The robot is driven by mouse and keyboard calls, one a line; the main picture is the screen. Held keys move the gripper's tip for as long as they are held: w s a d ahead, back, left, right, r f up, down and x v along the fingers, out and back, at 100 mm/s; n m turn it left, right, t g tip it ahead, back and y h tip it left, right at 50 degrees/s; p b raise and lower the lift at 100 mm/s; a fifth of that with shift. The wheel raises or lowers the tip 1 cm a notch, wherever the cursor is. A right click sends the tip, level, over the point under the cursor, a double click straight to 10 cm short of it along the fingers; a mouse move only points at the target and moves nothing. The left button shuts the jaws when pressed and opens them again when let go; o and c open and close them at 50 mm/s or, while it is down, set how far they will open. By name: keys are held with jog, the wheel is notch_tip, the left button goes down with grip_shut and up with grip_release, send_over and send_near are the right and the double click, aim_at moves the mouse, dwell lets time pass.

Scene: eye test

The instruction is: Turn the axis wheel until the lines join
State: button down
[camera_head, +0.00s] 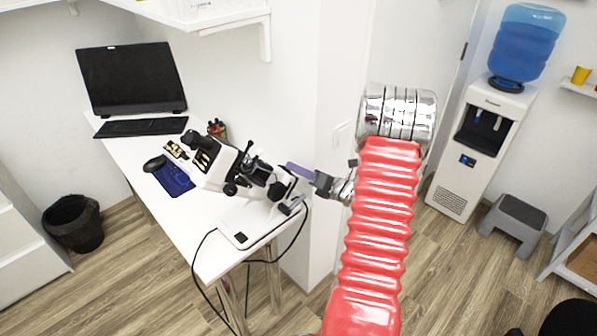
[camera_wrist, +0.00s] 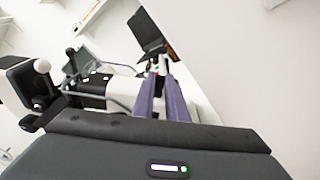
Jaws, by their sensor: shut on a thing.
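A white and black eye-test instrument (camera_head: 222,165) stands tilted on its white base at the near end of the desk. Its eyepiece end points to the upper left. My gripper (camera_head: 291,167) reaches in from the right, its purple fingers against the instrument's right side. In the wrist view, the fingers of my gripper (camera_wrist: 160,70) run close together, shut on a small part at their tips, which I take for the axis wheel (camera_wrist: 161,62). The fingers hide most of it. The lines are not visible in either view.
A black cable (camera_head: 197,262) hangs off the front edge. A wall stands close behind the instrument.

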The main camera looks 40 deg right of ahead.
jog(key=shift+w+d+r+n+g+y, duration=0.15)
jog(key=shift+w+d+n+g+y, duration=0.1)
jog(key=shift+w+n+g+y, duration=0.4)
jog(key=shift+s, duration=0.15)
jog(key=c, duration=1.8)
grip_release()
jog(key=shift+o, duration=0.2)
